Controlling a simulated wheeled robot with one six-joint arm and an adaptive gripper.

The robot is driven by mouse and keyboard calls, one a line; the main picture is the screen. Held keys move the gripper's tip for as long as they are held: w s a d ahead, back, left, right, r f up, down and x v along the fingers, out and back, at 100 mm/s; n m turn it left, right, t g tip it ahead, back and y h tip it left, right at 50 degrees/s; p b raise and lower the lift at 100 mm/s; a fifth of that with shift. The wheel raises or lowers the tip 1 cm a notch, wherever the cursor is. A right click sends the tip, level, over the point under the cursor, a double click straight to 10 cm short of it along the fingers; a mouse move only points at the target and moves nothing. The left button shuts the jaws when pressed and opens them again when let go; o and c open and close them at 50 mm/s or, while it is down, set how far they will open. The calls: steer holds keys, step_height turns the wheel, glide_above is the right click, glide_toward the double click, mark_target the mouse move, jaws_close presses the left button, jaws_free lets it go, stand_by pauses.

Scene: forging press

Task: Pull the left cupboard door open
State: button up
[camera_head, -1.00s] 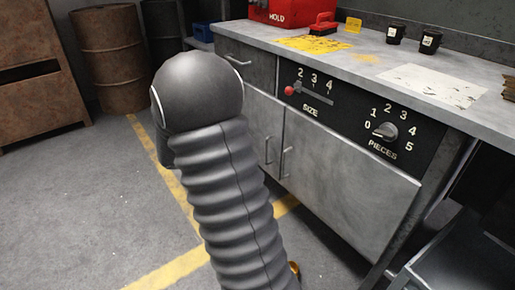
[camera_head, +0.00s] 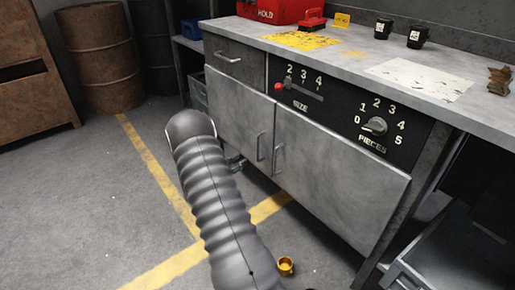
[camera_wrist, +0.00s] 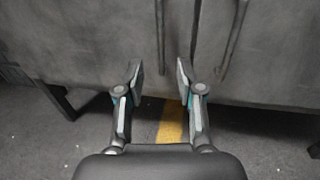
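The left cupboard door (camera_head: 236,115) is a grey metal panel under the workbench and looks shut. Its upright bar handle (camera_head: 260,147) is near its right edge, beside the seam with the right door (camera_head: 330,175). In the wrist view the left door's handle (camera_wrist: 160,38) comes down from the top, with the seam to its right. My gripper (camera_wrist: 160,82) is open and empty, its two fingers spread below and in line with that handle, not around it. In the head view my arm hides most of the gripper; a small part (camera_head: 236,164) shows near the left door's lower edge.
The right door's handle (camera_wrist: 235,40) is close to the right of my fingers. A small brass cup (camera_head: 286,266) stands on the floor near my arm. A drawer (camera_head: 230,59) is above the left door. Open floor (camera_head: 95,195) lies to the left.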

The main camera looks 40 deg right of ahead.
glide_above(258, 159)
steer(key=shift+w+d+p, duration=0.15)
steer(key=shift+w+p, duration=0.15)
steer(key=shift+p, duration=0.1)
steer(key=shift+c, duration=0.2)
jaws_close()
